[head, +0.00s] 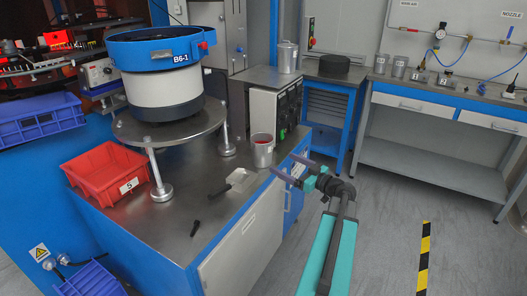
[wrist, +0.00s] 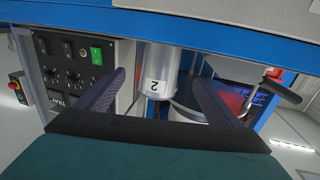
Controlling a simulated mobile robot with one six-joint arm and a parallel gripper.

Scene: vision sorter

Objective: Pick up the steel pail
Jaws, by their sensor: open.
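A steel pail (head: 263,153) stands upright near the right edge of the metal worktop, with something red showing at its mouth. In the wrist view the steel pail (wrist: 156,62) carries a white label marked 2 and appears upside down. It lies between the two fingers in that picture. My gripper (head: 285,165) is open and empty, off the worktop's right side, with its fingers pointing at the pail and a gap to it. In the wrist view my gripper (wrist: 158,77) shows its dark fingers on either side of the pail, touching neither side.
A control box (head: 276,108) stands behind the pail. A bowl feeder (head: 165,90) on a round legged plate is to the left. A scoop (head: 240,180) and a red bin (head: 107,172) are on the worktop. A taller steel canister (head: 288,57) stands farther back.

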